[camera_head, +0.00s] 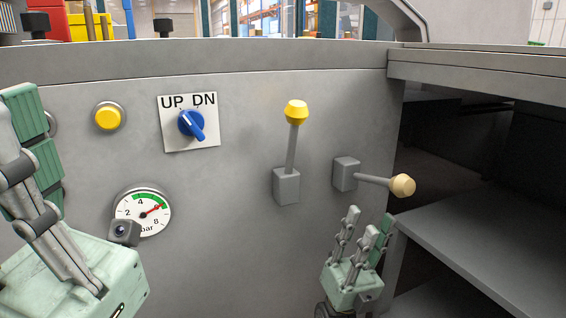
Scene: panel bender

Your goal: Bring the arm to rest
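My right gripper (366,222) is at the lower right, its fingers pointing up and spread apart, with nothing between them. It is below the lever with the pale yellow knob (403,185), which points right, and it appears apart from it. My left gripper (28,125) is large at the left edge, its fingers pointing up and partly cut off by the frame. Its finger opening cannot be made out. It covers part of the panel's left side. Another lever with a yellow knob (296,112) stands nearly upright on the grey panel (240,230).
A yellow button (108,117), a blue UP/DN selector (191,124) with its white mark toward UP, and a pressure gauge (143,212) with its needle in the green are on the panel. Grey shelves (480,255) stand at the right. The panel's lower middle is clear.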

